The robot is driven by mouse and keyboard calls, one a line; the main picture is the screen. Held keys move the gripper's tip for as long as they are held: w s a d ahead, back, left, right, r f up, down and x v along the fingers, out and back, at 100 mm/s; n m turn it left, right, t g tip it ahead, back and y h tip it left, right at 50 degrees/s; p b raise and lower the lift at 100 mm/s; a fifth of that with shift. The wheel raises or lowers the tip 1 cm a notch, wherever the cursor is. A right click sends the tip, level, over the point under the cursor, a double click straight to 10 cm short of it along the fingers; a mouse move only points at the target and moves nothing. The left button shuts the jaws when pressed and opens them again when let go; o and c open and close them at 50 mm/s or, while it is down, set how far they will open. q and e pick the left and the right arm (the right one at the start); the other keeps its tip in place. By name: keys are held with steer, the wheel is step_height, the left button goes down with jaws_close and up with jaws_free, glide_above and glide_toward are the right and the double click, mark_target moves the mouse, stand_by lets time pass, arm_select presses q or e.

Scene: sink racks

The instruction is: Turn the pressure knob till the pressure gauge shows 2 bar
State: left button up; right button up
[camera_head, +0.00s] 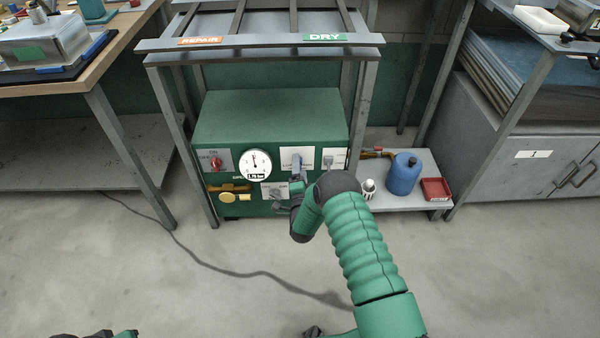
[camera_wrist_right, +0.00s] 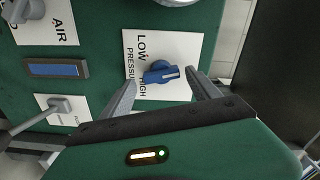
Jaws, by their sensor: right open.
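The pressure gauge (camera_head: 255,164) is a white round dial on the front of the green machine. Its needle points nearly straight up, and its small readout looks like 1.75 bar. The blue pressure knob (camera_wrist_right: 161,74) sits on a white plate (camera_wrist_right: 186,47) marked LOW, PRESSURE and HIGH.
The green machine (camera_head: 270,115) stands under a slatted rack (camera_head: 262,42). A blue canister (camera_head: 403,174) and red tray (camera_head: 436,190) lie on a low shelf at right.

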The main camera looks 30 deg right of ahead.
steer(key=p+v, duration=0.6)
steer(key=v, duration=1)
steer(key=shift+s, duration=0.4)
steer(key=shift+a, duration=0.15)
